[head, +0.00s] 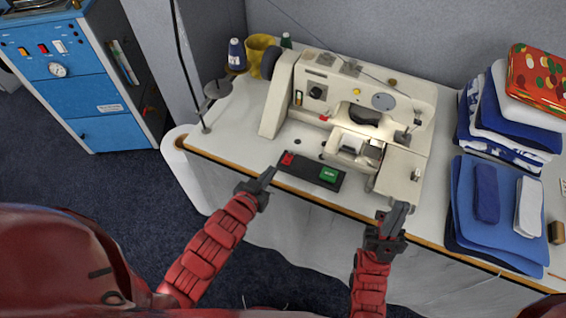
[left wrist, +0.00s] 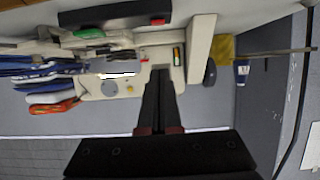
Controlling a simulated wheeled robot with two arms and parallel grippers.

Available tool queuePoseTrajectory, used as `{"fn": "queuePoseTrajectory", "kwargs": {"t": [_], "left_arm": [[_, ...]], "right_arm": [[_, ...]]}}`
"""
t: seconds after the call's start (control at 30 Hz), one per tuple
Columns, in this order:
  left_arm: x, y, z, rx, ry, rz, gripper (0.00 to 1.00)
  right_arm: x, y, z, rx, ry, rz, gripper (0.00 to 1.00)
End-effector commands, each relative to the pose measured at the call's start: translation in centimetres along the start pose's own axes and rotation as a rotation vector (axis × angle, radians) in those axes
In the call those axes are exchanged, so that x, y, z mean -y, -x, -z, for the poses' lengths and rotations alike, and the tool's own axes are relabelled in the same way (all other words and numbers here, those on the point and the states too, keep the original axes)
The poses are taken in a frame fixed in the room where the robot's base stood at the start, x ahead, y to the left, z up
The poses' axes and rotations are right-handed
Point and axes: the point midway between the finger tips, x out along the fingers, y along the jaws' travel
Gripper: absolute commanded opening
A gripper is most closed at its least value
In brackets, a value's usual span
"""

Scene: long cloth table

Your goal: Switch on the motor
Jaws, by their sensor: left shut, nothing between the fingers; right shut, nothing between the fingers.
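A white sewing machine (head: 305,95) stands on the cloth table (head: 225,140). A black switch box (head: 310,172) lies before it near the table's front edge, with a red button (head: 288,158) at its left end and a green button (head: 328,175) at its right. My left gripper (head: 270,174) is shut and empty, its tips just left of and below the red button; I cannot tell whether they touch the box. The left wrist view shows its closed fingers (left wrist: 160,78), the black box (left wrist: 115,13) and the red button (left wrist: 158,21). My right gripper (head: 402,208) is shut and empty at the front edge, below the machine's right end.
Folded blue and white cloths (head: 500,215) lie at the right, with another stack (head: 510,115) behind. A blue cabinet (head: 75,95) stands left of the table.

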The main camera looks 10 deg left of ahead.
Motion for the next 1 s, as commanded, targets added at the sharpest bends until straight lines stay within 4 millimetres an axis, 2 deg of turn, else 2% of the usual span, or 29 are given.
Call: {"fn": "queuePoseTrajectory", "kwargs": {"t": [0.3, 0.47, 0.6, 0.67, 1.0], "left_arm": [[0.0, 0.0, 0.0, 0.001, 0.000, 0.000, 0.00], [0.0, -0.9, -0.3, -0.002, -0.002, -0.001, 0.00], [-0.1, -2.9, -0.6, -0.007, -0.003, -0.002, 0.00], [-0.1, -3.6, 0.1, -0.001, -0.002, -0.003, 0.00], [-0.1, -9.6, 0.3, 0.000, 0.000, -0.002, 0.00]], "right_arm": [[0.0, 0.1, 0.0, 0.000, 0.000, 0.000, 0.00], [0.1, 1.2, -0.2, 0.000, 0.000, 0.000, 0.00], [0.2, 3.5, -0.6, 0.000, 0.000, 0.000, 0.00], [0.1, 2.6, -0.4, 0.001, 0.000, 0.000, 0.00], [0.1, 1.4, -0.2, 0.000, 0.000, 0.000, 0.00]]}}
